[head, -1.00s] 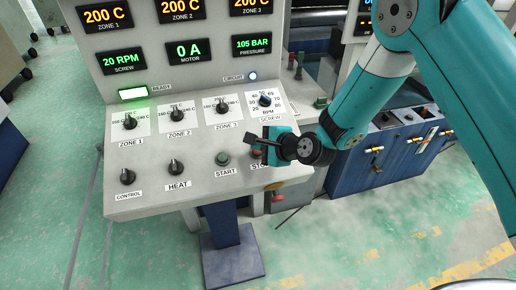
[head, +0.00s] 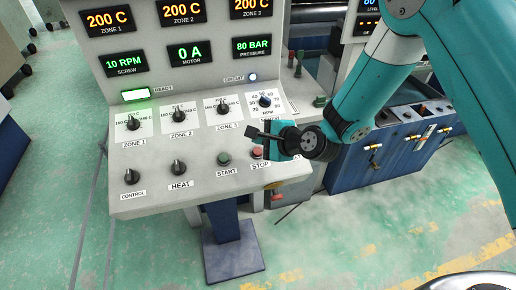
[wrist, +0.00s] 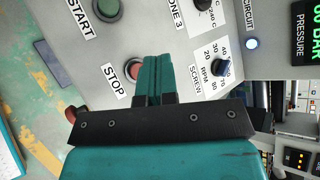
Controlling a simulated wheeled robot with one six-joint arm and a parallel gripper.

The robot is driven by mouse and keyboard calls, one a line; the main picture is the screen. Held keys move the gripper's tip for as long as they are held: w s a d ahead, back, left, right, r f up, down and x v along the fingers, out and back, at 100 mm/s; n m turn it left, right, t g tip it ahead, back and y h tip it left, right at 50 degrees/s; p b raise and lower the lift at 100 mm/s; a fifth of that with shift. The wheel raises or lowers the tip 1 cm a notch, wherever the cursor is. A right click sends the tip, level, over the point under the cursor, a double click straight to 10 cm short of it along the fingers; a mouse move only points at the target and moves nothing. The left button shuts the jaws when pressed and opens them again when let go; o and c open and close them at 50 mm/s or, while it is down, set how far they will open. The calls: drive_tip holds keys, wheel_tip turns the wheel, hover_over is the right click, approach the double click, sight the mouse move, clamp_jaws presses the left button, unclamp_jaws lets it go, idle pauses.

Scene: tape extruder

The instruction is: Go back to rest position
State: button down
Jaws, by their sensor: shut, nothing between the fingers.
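My gripper (head: 262,134) is shut and empty in the head view, in front of the control panel (head: 200,196) at its right side. It hides part of the screw knob's (head: 265,101) label and sits just above the red STOP button (head: 257,152). In the wrist view my gripper's closed teal fingers (wrist: 155,62) point at the panel between the STOP button (wrist: 134,71) and the screw knob (wrist: 222,67). Whether the fingertips touch the panel cannot be told.
The panel also has a START button (head: 224,159), a HEAT knob (head: 179,167), a CONTROL knob (head: 131,177) and several zone knobs. Screens above read 10 RPM (head: 125,64) and 80 BAR (head: 252,44). A blue machine (head: 385,155) stands to the right. Green floor (head: 380,235) is open in front.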

drive_tip(key=s+d+r+n+g+b, duration=0.1)
drive_tip(key=s+r+n+g, duration=0.15)
drive_tip(key=r+n, duration=0.35)
drive_tip(key=s+d+r+n+g+h+b, duration=0.1)
drive_tip(key=s+d+r+n+g, duration=0.1)
drive_tip(key=s, duration=0.6)
drive_tip(key=s+d+r+n+g+h+b, duration=0.1)
drive_tip(key=s+d+r+n+h, duration=0.1)
drive_tip(key=s+d+r+n, duration=0.3)
drive_tip(key=s+d+r+n+g+h+b, duration=0.1)
drive_tip(key=s+d+r+n+g+h, duration=0.1)
drive_tip(key=s+d+n, duration=0.5)
drive_tip(key=s+r+n, duration=0.1)
drive_tip(key=s, duration=0.3)
drive_tip(key=shift+s+r+g+b, duration=0.2)
drive_tip(key=shift+r+g+b, duration=0.1)
drive_tip(key=shift+g, duration=0.05)
